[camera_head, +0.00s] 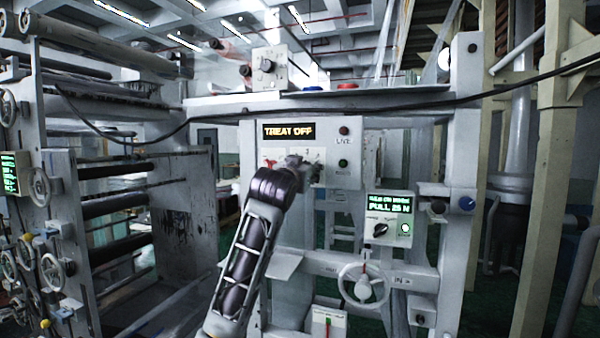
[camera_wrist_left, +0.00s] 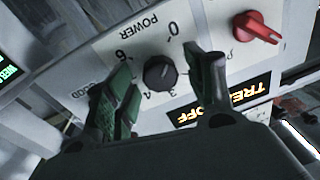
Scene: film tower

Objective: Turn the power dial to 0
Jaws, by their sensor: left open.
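The power dial (camera_wrist_left: 160,73) is a black round knob on a pale panel, with POWER and numbers including 0, 3 and 6 printed around it. In the left wrist view it sits between the two green-padded fingers of my left gripper (camera_wrist_left: 168,66). The fingers are open, one to each side, with a visible gap to the knob. I cannot tell which number its pointer marks. In the head view my left gripper (camera_head: 306,168) is in front of the panel below the TREAT OFF display (camera_head: 288,131) and hides the dial. My right gripper is not in view.
A red switch (camera_wrist_left: 257,28) is beside the dial in the left wrist view. In the head view, a round red button (camera_head: 344,131) and a green one (camera_head: 343,163) are right of my gripper. A box with a PULL screen (camera_head: 389,219) and a handwheel (camera_head: 363,284) are lower right.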

